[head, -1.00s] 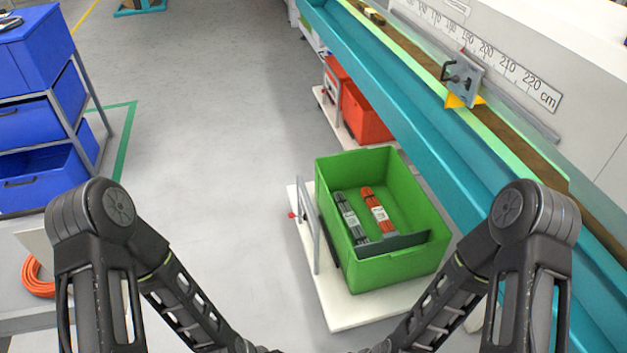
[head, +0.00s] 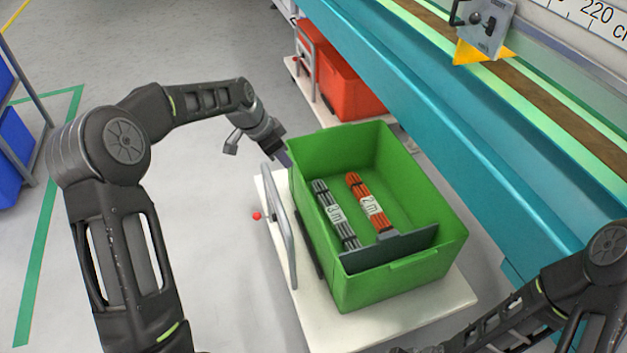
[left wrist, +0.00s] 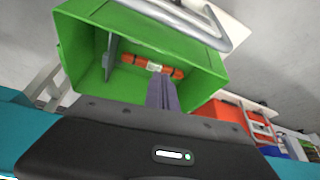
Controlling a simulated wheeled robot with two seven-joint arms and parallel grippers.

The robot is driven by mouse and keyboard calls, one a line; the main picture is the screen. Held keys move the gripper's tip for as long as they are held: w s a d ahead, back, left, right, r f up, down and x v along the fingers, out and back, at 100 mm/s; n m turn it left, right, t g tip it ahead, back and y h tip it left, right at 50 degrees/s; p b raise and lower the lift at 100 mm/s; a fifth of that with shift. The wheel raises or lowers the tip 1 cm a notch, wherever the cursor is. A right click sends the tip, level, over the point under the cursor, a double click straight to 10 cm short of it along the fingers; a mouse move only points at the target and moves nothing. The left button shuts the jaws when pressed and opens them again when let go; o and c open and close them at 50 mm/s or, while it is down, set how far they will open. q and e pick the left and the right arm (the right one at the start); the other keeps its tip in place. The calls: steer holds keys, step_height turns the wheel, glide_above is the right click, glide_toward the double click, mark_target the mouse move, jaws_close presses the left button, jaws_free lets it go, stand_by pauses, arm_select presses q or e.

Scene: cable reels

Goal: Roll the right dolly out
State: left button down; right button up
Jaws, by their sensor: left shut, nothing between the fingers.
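The nearer, right-hand dolly (head: 452,297) is a white platform with a grey bar handle (head: 281,232) on its left side and a red knob (head: 257,216). It carries a green crate (head: 405,278), which also shows in the left wrist view (left wrist: 80,55). The grey handle (left wrist: 213,42) shows beyond the crate there. My left gripper (head: 285,158) is shut and empty, above the dolly's far left corner beside the crate's rim. Its fingers (left wrist: 162,93) overlap the crate in the left wrist view; contact is unclear. My right arm shows, but its gripper is out of view.
The crate holds a grey cable bundle (head: 330,208) and an orange one (head: 366,198). A second dolly with a red crate (head: 345,86) stands behind. A teal bench (head: 440,105) overhangs on the right. Grey floor left of the dolly is free.

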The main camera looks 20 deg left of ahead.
arm_select(q)
steer(key=shift+s+d+f+m+g, duration=0.1)
steer(key=shift+s+d+m+g, duration=0.1)
steer(key=shift+s+m+g, duration=0.7)
steer(key=shift+s+t, duration=0.25)
steer(key=shift+t, duration=0.05)
step_height(320, 180, down, 10)
steer(key=b, duration=0.3)
steer(key=shift+s+a, duration=0.15)
steer(key=shift+a, duration=0.05)
steer(key=shift+f, duration=0.1)
